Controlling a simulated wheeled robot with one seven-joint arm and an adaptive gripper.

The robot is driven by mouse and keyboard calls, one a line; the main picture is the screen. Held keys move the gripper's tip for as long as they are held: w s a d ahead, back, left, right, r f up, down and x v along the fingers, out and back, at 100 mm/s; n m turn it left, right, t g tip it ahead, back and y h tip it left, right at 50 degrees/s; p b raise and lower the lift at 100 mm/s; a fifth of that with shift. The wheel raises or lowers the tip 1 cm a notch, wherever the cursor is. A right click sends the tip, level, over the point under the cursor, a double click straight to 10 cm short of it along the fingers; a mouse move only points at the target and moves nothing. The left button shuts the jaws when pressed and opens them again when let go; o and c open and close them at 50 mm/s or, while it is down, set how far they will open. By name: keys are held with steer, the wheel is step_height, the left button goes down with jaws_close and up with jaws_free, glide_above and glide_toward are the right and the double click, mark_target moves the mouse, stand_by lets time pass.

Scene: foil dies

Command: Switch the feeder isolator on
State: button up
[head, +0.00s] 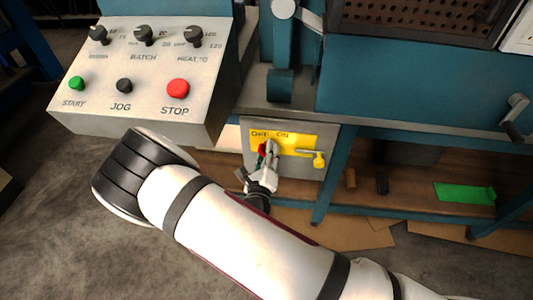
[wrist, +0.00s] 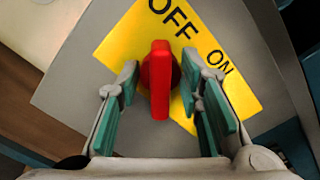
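The feeder isolator is a grey box (head: 319,174) with a yellow plate (head: 297,139) marked OFF and ON. Its red handle (wrist: 160,79) stands between my gripper's two fingers in the wrist view and lines up closer to the OFF word than to ON. My gripper (wrist: 162,97) is open around the handle, with a gap on both sides of it. In the head view my gripper (head: 268,154) is at the plate's left part and hides most of the red handle (head: 262,150).
Above left is a control panel (head: 150,65) with START, JOG and STOP buttons and several black knobs. A teal bench frame (head: 335,175) stands right of the box. A green piece (head: 464,193) lies on the lower shelf.

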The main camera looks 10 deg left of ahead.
jaws_close()
steer(key=shift+m, duration=0.3)
steer(key=m+p, duration=0.2)
steer(key=m, duration=0.1)
steer(key=shift+d+r+m, duration=0.1)
steer(key=shift+r+m, duration=0.05)
steer(key=shift+m, duration=0.15)
steer(key=shift+m+p, duration=1)
steer(key=shift+m, duration=1.5)
jaws_free()
